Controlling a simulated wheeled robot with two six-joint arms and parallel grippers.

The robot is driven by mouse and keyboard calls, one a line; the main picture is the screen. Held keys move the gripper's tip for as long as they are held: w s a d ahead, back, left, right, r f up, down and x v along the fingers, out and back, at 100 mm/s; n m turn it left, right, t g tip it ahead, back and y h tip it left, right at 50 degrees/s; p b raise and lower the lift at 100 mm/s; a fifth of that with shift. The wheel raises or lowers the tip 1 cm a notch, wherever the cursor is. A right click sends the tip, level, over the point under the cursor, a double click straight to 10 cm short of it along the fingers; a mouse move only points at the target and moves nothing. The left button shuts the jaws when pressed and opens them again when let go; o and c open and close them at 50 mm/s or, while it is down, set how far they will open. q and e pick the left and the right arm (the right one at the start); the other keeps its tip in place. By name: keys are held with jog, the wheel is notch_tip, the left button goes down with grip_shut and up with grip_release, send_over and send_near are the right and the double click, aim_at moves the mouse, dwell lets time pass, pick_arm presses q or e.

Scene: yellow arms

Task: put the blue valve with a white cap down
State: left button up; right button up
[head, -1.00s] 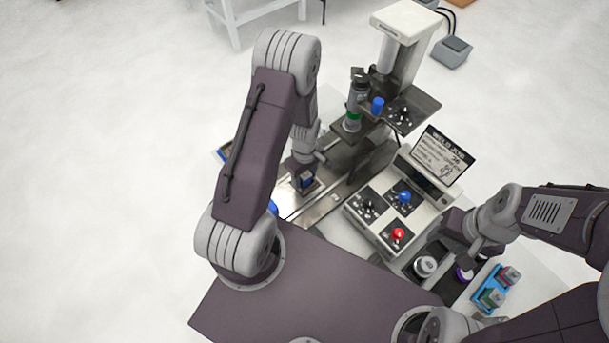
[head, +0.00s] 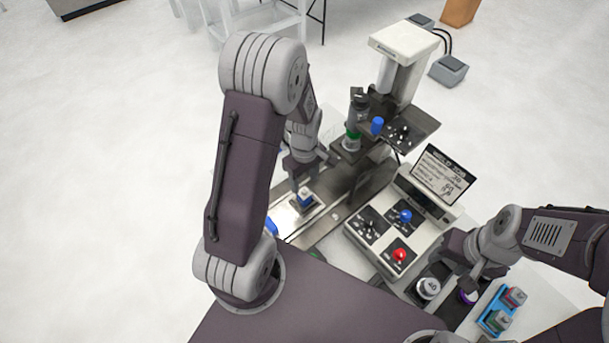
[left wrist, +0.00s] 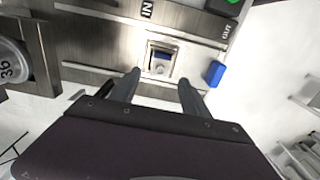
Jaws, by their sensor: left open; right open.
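The blue valve with a white cap (head: 305,197) sits on a bright metal plate (head: 284,223) of the machine bed in the head view. In the left wrist view the valve (left wrist: 161,62) sits in a square recess between the IN and OUT markings. My left gripper (head: 303,178) is open just above the valve and apart from it; its two fingers (left wrist: 158,82) also show in the left wrist view with nothing between them. My right gripper (head: 469,283) is open at the purple-ringed item (head: 468,296) at the lower right; whether it touches that item is unclear.
A control box (head: 380,255) with blue and red knobs stands right of the bed, with a display (head: 440,175) behind it. A press column (head: 401,65) rises at the back. A blue tray (head: 490,314) with capped valves lies at the lower right.

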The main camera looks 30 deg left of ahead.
pick_arm(q)
jog(key=shift+r, duration=1.6)
jog(key=shift+s+d+r+m, duration=0.2)
jog(key=shift+m, duration=0.2)
jog(key=s+d+r+m+t, duration=0.1)
jog(key=s+d+r+m, duration=0.3)
jog(key=s+m, duration=0.6)
notch_tip(320, 180, down, 6)
jog(key=w+m+b, duration=0.2)
jog(key=b, duration=0.4)
jog(key=shift+d+f+m, duration=0.15)
jog(key=shift+d+m, duration=0.05)
jog(key=shift+m, duration=0.1)
